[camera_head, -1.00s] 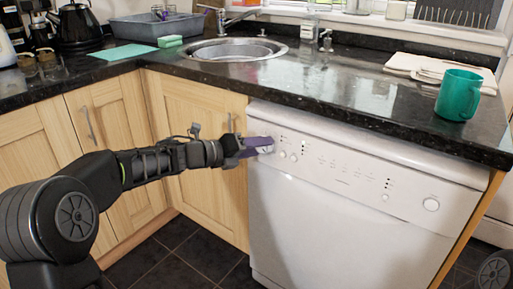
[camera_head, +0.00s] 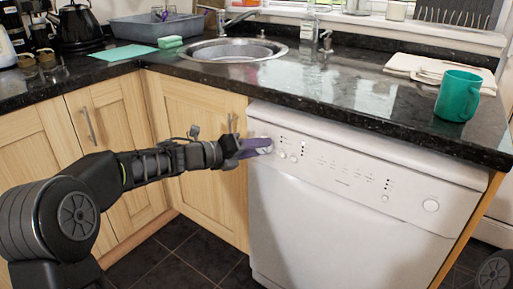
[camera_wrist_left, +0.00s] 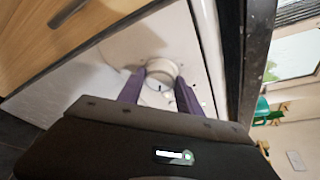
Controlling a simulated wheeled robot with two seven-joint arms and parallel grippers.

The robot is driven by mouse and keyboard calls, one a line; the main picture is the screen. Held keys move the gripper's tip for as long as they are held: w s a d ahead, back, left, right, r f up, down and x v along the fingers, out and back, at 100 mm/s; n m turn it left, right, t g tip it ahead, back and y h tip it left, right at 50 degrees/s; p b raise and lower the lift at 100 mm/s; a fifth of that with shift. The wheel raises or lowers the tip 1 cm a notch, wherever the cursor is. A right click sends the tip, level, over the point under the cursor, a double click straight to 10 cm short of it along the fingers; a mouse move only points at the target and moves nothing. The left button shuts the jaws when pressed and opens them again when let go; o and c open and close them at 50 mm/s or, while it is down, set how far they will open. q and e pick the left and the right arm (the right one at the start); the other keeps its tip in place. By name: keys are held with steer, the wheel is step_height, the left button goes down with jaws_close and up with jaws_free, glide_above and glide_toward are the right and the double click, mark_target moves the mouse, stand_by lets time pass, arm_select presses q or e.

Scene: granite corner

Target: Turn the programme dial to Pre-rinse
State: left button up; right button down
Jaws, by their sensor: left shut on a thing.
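The white dishwasher (camera_head: 345,225) stands under the counter, with its control panel (camera_head: 340,165) along the top. The round white programme dial (camera_wrist_left: 159,84) sits at the panel's left end. In the left wrist view it lies between my two purple fingertips, with a small dark mark on its face. My left gripper (camera_head: 260,146) is shut on the dial, and its fingers hide most of it in the head view. The programme labels are too small to read. My right gripper is not in view.
Wooden cupboard doors (camera_head: 190,135) stand close left of the dishwasher. The dark counter edge (camera_head: 400,138) overhangs the panel. A green mug (camera_head: 457,96) and folded cloths (camera_head: 425,68) are on the counter. The floor in front is clear.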

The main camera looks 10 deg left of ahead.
arm_select(q)
steer(key=n+h, duration=0.1)
steer(key=n, duration=0.1)
steer(key=n+t+h, duration=0.1)
steer(key=n, duration=0.2)
steer(key=f+n+t+h, duration=0.1)
steer(key=n, duration=0.2)
steer(key=shift+a, duration=0.1)
steer(key=n+t+b, duration=0.1)
steer(key=n+b, duration=0.1)
steer(key=n, duration=0.2)
steer(key=shift+f+h, duration=0.1)
steer(key=shift+h, duration=0.2)
steer(key=n+t+b, duration=0.2)
steer(key=n, duration=0.4)
steer(key=n+t+y+b, duration=0.1)
steer(key=n, duration=0.1)
steer(key=n+t+y+b, duration=0.1)
steer(key=n, duration=0.1)
steer(key=shift+d+f, duration=0.1)
steer(key=shift+d, duration=0.15)
steer(key=shift+n+t+y+b, duration=0.65)
steer(key=shift+n+t+y, duration=0.15)
steer(key=shift+n, duration=0.9)
